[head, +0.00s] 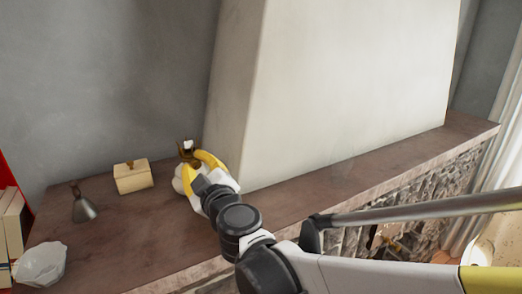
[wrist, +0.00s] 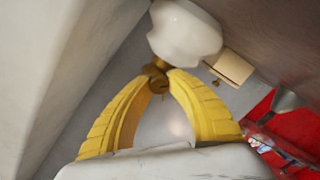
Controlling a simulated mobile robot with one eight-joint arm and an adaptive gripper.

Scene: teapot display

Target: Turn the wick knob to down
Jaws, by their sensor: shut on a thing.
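An oil lamp with a rounded white body (head: 178,184) and a brass top (head: 185,152) stands on the stone ledge by the pale chimney wall. My gripper (head: 197,166) reaches it from the front right, its yellow fingers at the brass part. In the wrist view the lamp's white body (wrist: 186,34) is above the fingertips. My gripper (wrist: 161,78) is shut on the small brass wick knob (wrist: 157,85), with one finger at each side. The fingers partly hide the knob, and its turn position cannot be told.
A cream box (head: 133,178) with a small handle stands left of the lamp. A grey metal cone-shaped thing (head: 83,209) and a white crumpled bowl (head: 40,264) are further left, near books (head: 12,225). The ledge (head: 330,172) is clear to the right.

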